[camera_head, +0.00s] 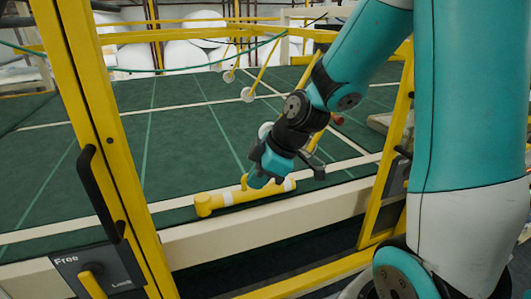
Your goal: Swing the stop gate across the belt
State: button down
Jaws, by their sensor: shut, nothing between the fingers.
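A yellow bar with pale bands (213,201), which looks like the stop gate, lies low along the near edge of the green belt (130,165). Its left end is a rounded yellow cap, and its right part is partly covered by my arm. My gripper (256,183) reaches down from the upper right and is shut and empty. Its tip is at the bar's middle in the picture; I cannot tell whether it touches. The bar's pivot is not clear to me.
A cream rail (240,234) borders the belt. Another yellow post (385,175) stands right. White rolls (185,55) lie behind. The belt's left part is clear.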

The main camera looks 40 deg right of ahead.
jog(key=w+d+n+t+h+p, duration=0.1)
jog(key=w+d+n+t+p, duration=0.1)
jog(key=d, duration=0.9)
jog(key=shift+w+d+f+h+p, duration=0.2)
jog(key=shift+d+h+p, duration=0.1)
jog(key=shift+d+p, duration=0.15)
jog(key=shift+a+f, duration=0.1)
jog(key=w+a+f+p, duration=0.1)
jog(key=w+f+p, duration=0.4)
jog(key=w+f, duration=0.4)
jog(key=shift+p, duration=0.3)
